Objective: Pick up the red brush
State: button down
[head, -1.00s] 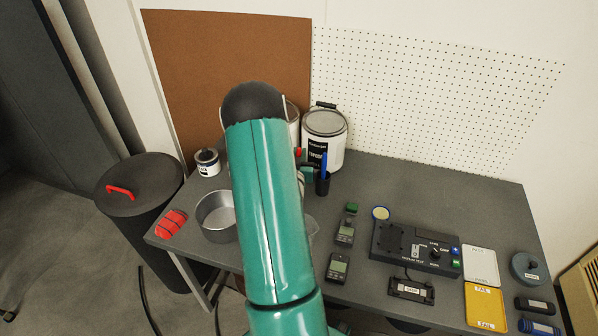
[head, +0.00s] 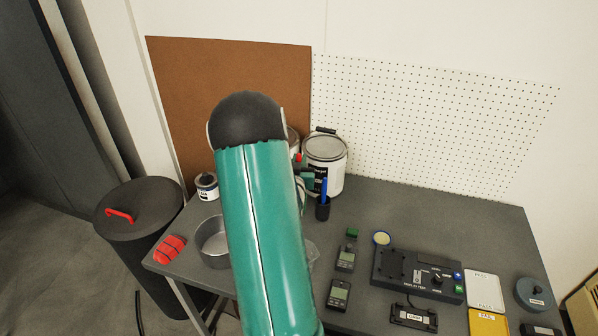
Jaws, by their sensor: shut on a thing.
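My teal arm fills the middle of the head view and hides most of my gripper. A dark and teal part of my gripper (head: 306,171) shows just right of the arm, in front of the white paint can. A small red piece, seemingly the red brush (head: 298,157), shows at it, and the gripper is shut on it. The rest of the brush is hidden behind the arm. Below and to the right, a dark cup (head: 322,211) stands on the table with a blue-handled item (head: 324,190) upright in it.
The grey table (head: 440,215) holds a white paint can (head: 325,165), a small can (head: 206,186), a metal bowl (head: 211,243), a red striped object (head: 169,249), handheld meters (head: 338,295) and a black test box (head: 395,270). A pegboard (head: 430,125) stands behind. A lidded bin (head: 140,210) is at left.

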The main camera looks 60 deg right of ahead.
jog(key=shift+r, duration=1.3)
jog(key=shift+r, duration=1.05)
